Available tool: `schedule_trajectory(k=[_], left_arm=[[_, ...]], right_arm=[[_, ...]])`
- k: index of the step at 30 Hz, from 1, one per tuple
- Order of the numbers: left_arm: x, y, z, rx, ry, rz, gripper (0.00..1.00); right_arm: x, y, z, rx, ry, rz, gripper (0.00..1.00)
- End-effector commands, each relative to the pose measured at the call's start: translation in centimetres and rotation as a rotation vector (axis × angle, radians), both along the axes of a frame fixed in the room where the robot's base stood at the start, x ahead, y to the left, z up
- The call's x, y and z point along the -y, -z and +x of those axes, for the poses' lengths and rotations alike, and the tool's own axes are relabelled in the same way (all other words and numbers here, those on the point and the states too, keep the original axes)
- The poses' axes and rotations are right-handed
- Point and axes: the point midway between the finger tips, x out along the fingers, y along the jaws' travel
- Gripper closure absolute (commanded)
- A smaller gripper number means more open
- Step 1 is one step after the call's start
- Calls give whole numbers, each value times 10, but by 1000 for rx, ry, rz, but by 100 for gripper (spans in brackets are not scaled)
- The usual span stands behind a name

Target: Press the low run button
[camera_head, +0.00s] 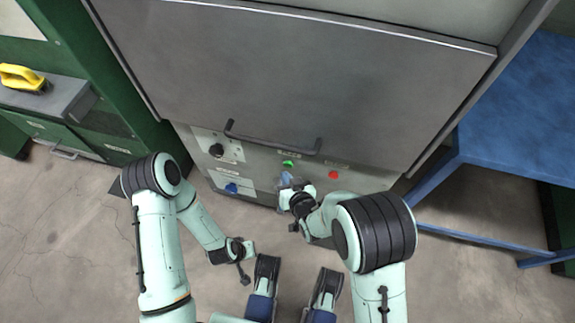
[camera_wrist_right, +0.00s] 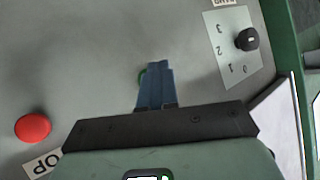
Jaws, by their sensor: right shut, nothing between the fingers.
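A green button (camera_head: 287,163) sits on the grey panel below the machine's black handle. The label near the button is too small to read. My left gripper (camera_head: 243,265) hangs low in front of the machine, away from the panel; its fingers are not clear.
A red button (camera_head: 333,174) with a label sits right of the green one. A black dial (camera_head: 216,150) and a blue knob (camera_head: 232,188) are on the panel's left. The black handle (camera_head: 272,138) juts out above the buttons. A blue table (camera_head: 510,110) stands to the right.

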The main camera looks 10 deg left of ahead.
Motion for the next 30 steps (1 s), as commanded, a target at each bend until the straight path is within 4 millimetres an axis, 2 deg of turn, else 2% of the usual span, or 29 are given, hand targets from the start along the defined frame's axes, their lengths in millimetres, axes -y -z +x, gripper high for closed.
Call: schedule_trajectory(k=[20,30], left_arm=[[0,0,0,0,0,0,100],[0,4,0,-1,0,0,100]], right_arm=[[0,0,0,0,0,0,100],[0,0,9,0,1,1,100]])
